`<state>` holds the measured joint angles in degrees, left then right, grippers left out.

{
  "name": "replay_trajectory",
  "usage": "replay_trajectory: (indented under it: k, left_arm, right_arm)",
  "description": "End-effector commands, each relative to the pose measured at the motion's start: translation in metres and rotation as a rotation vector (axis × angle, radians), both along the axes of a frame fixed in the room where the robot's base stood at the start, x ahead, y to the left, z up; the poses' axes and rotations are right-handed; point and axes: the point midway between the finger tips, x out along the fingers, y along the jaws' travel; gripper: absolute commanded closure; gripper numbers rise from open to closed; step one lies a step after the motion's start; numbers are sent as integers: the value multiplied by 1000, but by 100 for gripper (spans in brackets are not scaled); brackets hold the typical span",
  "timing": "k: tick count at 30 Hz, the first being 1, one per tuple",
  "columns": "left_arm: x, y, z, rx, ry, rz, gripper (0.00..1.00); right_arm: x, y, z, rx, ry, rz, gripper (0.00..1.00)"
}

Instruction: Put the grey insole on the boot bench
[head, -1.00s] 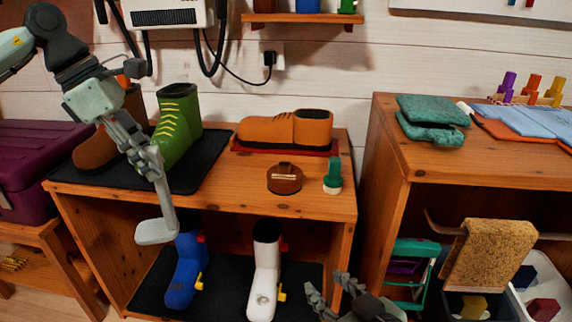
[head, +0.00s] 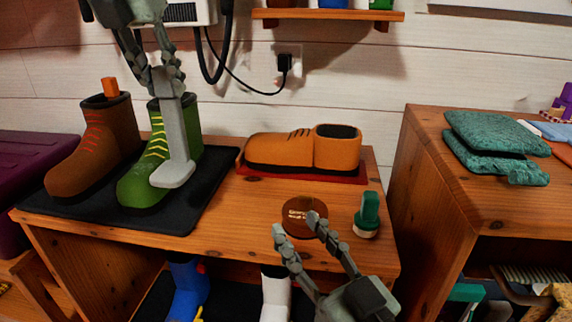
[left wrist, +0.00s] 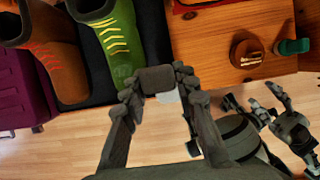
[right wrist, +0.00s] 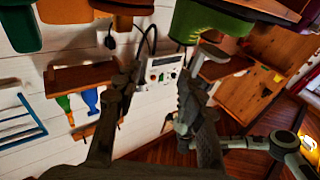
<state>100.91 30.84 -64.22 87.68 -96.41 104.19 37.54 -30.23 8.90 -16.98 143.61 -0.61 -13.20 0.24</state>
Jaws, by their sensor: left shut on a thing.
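My left gripper (head: 160,72) is shut on the upper end of the grey insole (head: 180,145), which hangs upright with its flat foot at the bottom. In the head view the insole overlaps the green boot and black mat; whether it touches either I cannot tell. In the left wrist view the insole (left wrist: 157,79) sits between the fingertips (left wrist: 158,85), seen end-on. My right gripper (head: 296,224) is open and empty at the bench's front, by a round brown tin (head: 303,204).
A brown boot (head: 90,145) and the green boot (head: 145,185) stand on the black mat (head: 205,195). An orange shoe (head: 290,150) lies on a red base at the back. A green-topped brush (head: 368,212) stands at the right. Blue and white boots are below.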

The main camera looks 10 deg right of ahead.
Motion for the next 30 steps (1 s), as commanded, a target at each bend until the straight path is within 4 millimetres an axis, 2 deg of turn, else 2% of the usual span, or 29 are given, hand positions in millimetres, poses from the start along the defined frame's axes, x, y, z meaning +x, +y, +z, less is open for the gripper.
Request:
replay_trajectory:
  k: [9,15,22,30]
  left_arm:
    - [2,-67,-41,1,3,-8,100]
    - [5,-102,-62,0,2,-4,100]
    - [6,-113,-73,0,2,-1,100]
    - [6,-113,-108,-1,1,-2,100]
  right_arm:
    - [-5,5,15,36,-69,12,60]
    - [-7,6,21,49,-93,15,60]
    - [-8,6,23,54,-105,17,60]
    - [-14,10,40,97,-184,29,60]
